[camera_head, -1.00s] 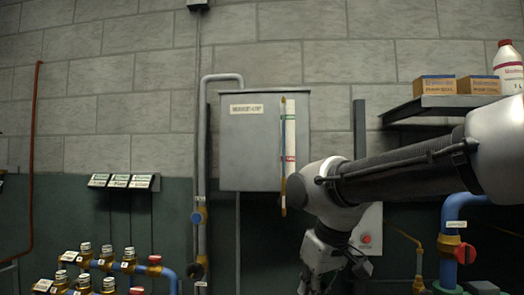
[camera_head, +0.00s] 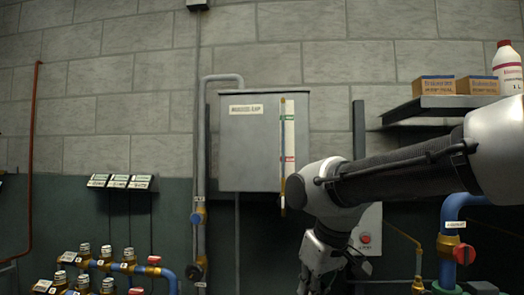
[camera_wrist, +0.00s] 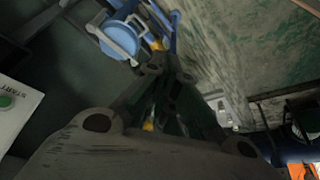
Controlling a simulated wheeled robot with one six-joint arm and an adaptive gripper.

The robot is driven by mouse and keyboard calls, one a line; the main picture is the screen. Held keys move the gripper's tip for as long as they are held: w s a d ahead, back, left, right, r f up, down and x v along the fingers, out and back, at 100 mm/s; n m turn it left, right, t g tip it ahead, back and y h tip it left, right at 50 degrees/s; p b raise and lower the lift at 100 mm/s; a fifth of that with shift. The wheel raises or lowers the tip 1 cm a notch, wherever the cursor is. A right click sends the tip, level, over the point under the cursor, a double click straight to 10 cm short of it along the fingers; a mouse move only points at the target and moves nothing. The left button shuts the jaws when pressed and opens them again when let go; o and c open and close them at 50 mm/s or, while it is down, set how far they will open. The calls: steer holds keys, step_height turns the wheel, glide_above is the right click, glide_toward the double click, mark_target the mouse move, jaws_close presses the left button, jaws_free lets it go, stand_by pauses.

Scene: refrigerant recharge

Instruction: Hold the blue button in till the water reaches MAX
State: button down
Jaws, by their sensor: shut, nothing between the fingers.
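A grey tank (camera_head: 249,150) hangs on the wall. A thin upright gauge tube (camera_head: 283,150) stands at its right side, beside a white scale (camera_head: 290,140) with a green mark above a red mark. The water level is too small to read surely. A blue round part (camera_head: 197,217) sits on the pipe left of the tank; I cannot tell if it is the button. In the wrist view, a blue round part (camera_wrist: 118,32) lies beyond my fingers, up and left. My gripper (camera_wrist: 172,85) is shut and empty, apart from it. In the head view the fingertips are not clear.
A panel with a red button (camera_head: 365,238) stands behind my wrist; a green START button (camera_wrist: 6,101) shows at the wrist view's left edge. A shelf (camera_head: 440,105) holds boxes and a bottle (camera_head: 508,68). A red-handled valve (camera_head: 464,253) is at right, valves at lower left.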

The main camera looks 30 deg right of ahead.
steer(key=w+a+f+n+t+y, duration=0.1)
steer(key=w+a+f+n, duration=0.1)
steer(key=w+a+f, duration=0.55)
steer(key=w+a+f+n+t+y, duration=0.15)
steer(key=w+a, duration=0.25)
steer(key=w, duration=0.7)
steer(key=w+a+f+n+t, duration=0.1)
steer(key=w+a+f+n, duration=0.1)
steer(key=w+a+f, duration=0.6)
steer(key=w+r+t, duration=0.6)
steer(key=w+r, duration=0.1)
steer(key=w, duration=0.4)
step_height(320, 180, up, 16)
steer(key=w+d+n+t, duration=0.1)
steer(key=t, duration=0.6)
steer(key=shift+w+d, duration=0.2)
